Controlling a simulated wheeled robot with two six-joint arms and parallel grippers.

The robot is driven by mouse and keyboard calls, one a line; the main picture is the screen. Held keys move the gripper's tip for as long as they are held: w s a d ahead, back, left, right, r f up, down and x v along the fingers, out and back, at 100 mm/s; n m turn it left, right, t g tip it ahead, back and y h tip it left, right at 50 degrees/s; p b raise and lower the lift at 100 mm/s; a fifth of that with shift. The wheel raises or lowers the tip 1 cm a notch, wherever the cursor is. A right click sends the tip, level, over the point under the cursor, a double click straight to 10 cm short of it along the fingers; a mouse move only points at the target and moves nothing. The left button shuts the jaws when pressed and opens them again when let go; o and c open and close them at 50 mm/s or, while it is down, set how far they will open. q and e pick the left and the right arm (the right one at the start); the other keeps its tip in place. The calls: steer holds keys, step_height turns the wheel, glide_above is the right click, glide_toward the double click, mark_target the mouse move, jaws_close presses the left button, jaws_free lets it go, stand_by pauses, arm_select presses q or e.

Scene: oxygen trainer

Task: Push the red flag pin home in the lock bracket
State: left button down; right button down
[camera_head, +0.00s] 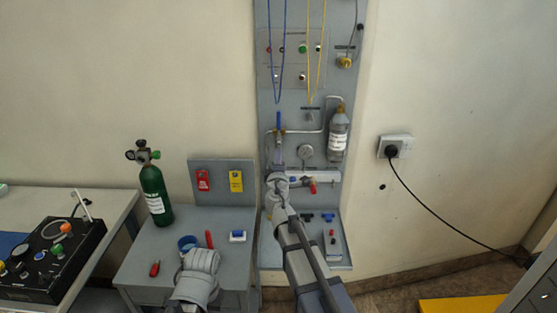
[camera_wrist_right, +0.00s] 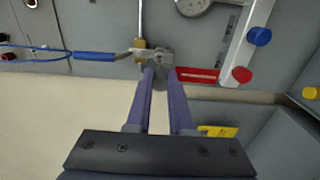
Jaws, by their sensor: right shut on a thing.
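The red flag pin shows in the right wrist view as a flat red flag (camera_wrist_right: 197,75) beside my right fingertips. My right gripper (camera_wrist_right: 159,72) is shut on the pin's head end, which the fingers largely hide. The lock bracket (camera_wrist_right: 158,53) appears as a small grey metal piece just past the fingertips; I cannot tell how deep the pin sits. In the head view my right gripper (camera_head: 277,182) is at the wall panel and covers this spot. My left gripper (camera_head: 197,260) is low over the small grey table; its fingers cannot be made out.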

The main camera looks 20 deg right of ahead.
steer(key=shift+x, duration=2.75)
steer(key=c, duration=0.7)
jaws_free()
steer(key=shift+s, duration=0.1)
steer(key=v, duration=0.7)
steer(key=shift+s+a, duration=0.1)
steer(key=shift+s, duration=0.2)
